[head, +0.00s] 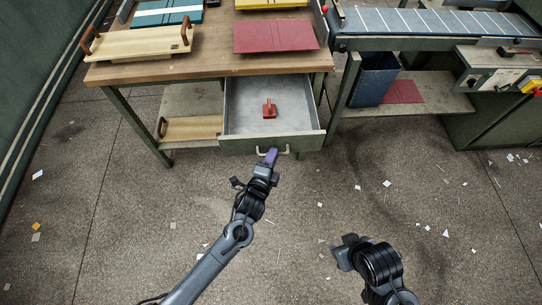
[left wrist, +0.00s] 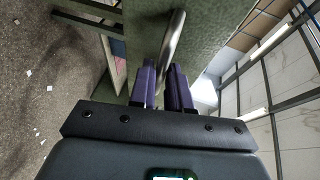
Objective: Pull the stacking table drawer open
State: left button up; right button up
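The stacking table (head: 214,68) has a wooden top, and its grey-green drawer (head: 240,145) stands well out from under it. The drawer's light interior shows a red object with a handle (head: 269,108).
Red board (head: 276,36) and a wooden tray with handles (head: 140,43) lie on the tabletop. Another wooden tray (head: 190,128) is on the lower shelf. A feeder conveyor (head: 430,22) and control panel (head: 503,80) stand at the right. Floor in front is open, with paper scraps.

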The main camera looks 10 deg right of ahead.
pick_arm(q)
jog(key=shift+o, duration=1.4)
jog(key=p+v, duration=0.4)
jog(key=v, duration=0.6)
jog(key=shift+s+a, duration=0.15)
jog(key=shift+s, duration=0.2)
jog(key=shift+r, duration=0.15)
